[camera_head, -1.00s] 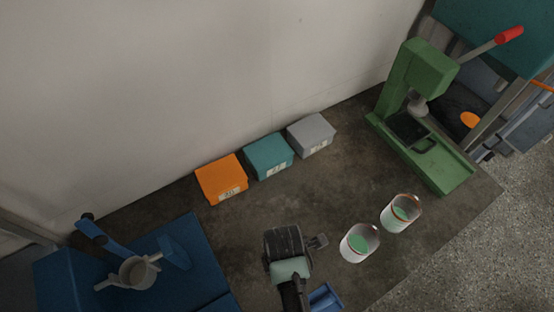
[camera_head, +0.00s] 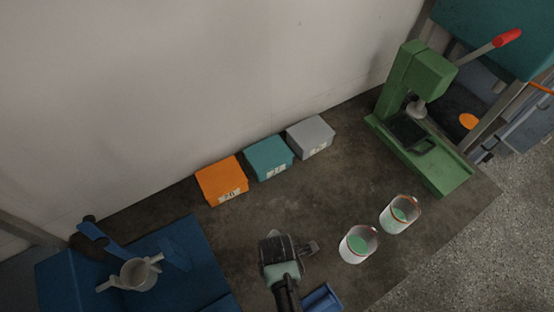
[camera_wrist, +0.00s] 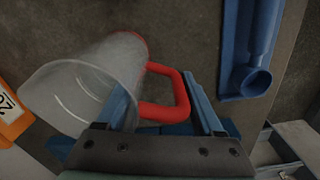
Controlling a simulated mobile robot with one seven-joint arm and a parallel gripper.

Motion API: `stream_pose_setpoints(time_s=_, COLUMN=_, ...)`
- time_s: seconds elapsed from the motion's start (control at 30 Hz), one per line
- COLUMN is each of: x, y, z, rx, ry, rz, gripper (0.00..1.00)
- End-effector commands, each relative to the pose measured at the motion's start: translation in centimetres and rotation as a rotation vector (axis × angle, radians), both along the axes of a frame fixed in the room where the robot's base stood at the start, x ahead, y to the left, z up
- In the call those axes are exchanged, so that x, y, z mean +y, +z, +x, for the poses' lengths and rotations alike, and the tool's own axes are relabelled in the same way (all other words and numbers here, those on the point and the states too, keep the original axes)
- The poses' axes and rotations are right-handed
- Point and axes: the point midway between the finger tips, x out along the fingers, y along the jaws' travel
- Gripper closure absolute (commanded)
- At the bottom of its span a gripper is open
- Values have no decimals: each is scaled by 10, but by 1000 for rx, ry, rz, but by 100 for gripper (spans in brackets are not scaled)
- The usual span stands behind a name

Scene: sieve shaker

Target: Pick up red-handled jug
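The red-handled jug (camera_wrist: 85,85) is clear and fills the left of the wrist view, seen tilted with its wide mouth toward the lower left. Its red handle (camera_wrist: 181,95) stands out to the right. My gripper (camera_wrist: 155,88) is open, with its two blue fingers apart on either side of the handle; I cannot tell if they touch it. In the head view my gripper (camera_head: 283,255) is over the front middle of the dark bench, and I cannot make out the jug there.
Two white cups with green contents (camera_head: 358,244) (camera_head: 400,214) stand right of my gripper. A blue scoop-like part (camera_wrist: 248,50) lies nearby. Orange (camera_head: 220,181), teal (camera_head: 268,157) and grey (camera_head: 311,136) boxes line the wall. A green press (camera_head: 420,120) stands at right, a blue machine (camera_head: 180,255) at left.

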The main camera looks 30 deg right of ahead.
Motion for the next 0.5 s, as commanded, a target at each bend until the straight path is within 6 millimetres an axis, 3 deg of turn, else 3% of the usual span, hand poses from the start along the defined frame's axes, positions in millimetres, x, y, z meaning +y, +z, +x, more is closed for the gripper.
stream_pose_setpoints(time_s=0.07, x=0, y=0, z=0, rx=1, ry=0, rz=0, gripper=48)
stream_pose_setpoints(time_s=0.33, x=0, y=0, z=0, rx=1, ry=0, rz=0, gripper=97)
stream_pose_setpoints(time_s=0.5, x=0, y=0, z=0, rx=1, ry=0, rz=0, gripper=100)
